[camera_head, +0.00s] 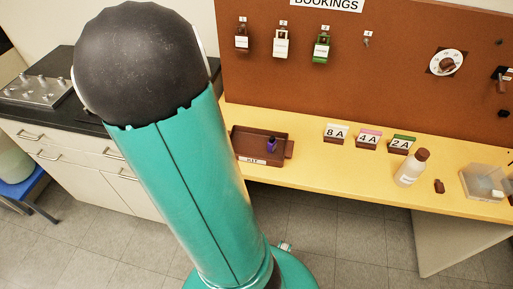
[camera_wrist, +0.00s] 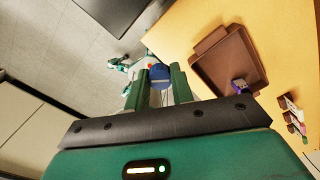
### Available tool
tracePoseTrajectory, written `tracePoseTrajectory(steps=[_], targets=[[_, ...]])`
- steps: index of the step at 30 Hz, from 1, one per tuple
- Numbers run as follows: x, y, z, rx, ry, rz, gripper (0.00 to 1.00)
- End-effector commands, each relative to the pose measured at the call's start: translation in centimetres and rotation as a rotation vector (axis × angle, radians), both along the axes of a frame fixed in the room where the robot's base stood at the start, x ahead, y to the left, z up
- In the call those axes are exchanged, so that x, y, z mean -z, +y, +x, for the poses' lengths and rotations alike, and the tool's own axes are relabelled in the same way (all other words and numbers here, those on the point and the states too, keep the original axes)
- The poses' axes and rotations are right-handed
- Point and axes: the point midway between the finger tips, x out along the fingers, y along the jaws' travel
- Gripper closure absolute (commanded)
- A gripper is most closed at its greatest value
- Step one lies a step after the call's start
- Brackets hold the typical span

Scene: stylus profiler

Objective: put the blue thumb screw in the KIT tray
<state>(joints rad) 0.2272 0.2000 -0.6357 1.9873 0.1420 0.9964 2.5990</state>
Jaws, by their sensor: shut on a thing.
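In the wrist view my gripper (camera_wrist: 160,84) is shut on the blue thumb screw (camera_wrist: 159,73), whose round blue head shows between the green fingers. Its lower part is hidden. My gripper is out beside the table's edge, with floor behind it, to the left of the KIT tray (camera_wrist: 208,40). The tray is brown and shallow, with a raised rim; it also shows in the head view (camera_head: 248,131), right of my arm, with a white label at its front. My gripper is not clear in the head view.
A small purple and dark item (camera_head: 272,143) stands in the tray toward its right side. Number cards (camera_head: 337,133), a white bottle (camera_head: 411,168) and a clear box (camera_head: 481,183) stand farther right on the yellow table (camera_head: 320,178). A brown pegboard (camera_head: 380,80) rises behind.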

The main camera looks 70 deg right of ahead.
Motion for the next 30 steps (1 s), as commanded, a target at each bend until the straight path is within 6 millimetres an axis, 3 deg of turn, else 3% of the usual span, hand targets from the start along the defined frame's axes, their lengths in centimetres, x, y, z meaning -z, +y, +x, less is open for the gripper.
tracePoseTrajectory(steps=[8, 18, 24, 30], targets=[[0.6, -1.8, -2.7, 0.121, 0.004, 0.002, 1.0], [4.0, -6.7, -8.4, 0.119, 0.004, 0.002, 1.0], [7.8, -8.5, -10.6, 0.117, 0.005, 0.002, 1.0], [9.2, -9.3, -11.4, 0.113, 0.002, 0.001, 1.0]])
